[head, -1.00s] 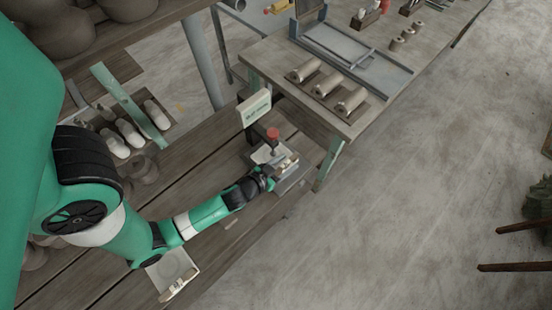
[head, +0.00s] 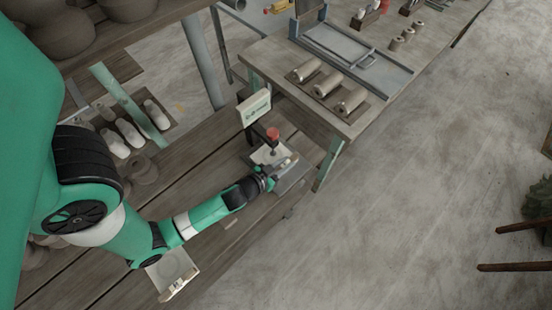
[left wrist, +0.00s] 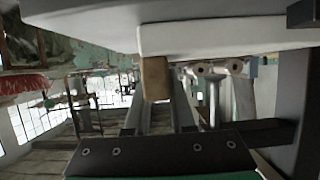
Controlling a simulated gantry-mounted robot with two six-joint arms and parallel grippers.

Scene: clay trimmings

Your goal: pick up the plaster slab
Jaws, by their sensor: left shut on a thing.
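My left gripper (head: 282,168) is at the small press-like stand with a red knob (head: 272,133) on the plank bench. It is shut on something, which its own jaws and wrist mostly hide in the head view. A pale, flat piece (head: 263,155), which looks like the plaster slab, shows beside the jaws under the red knob. In the left wrist view, a thick white slab edge (left wrist: 230,37) fills the top, just above a brown block (left wrist: 155,78) between the dark finger rails. I cannot tell exactly how the jaws grip it. My right gripper is not in view.
A white upright sign (head: 255,108) stands behind the stand. A grey table (head: 330,110) with several clay cylinders is close by on the right. A pale tray (head: 170,268) lies near the bench's front edge. Open floor lies to the right.

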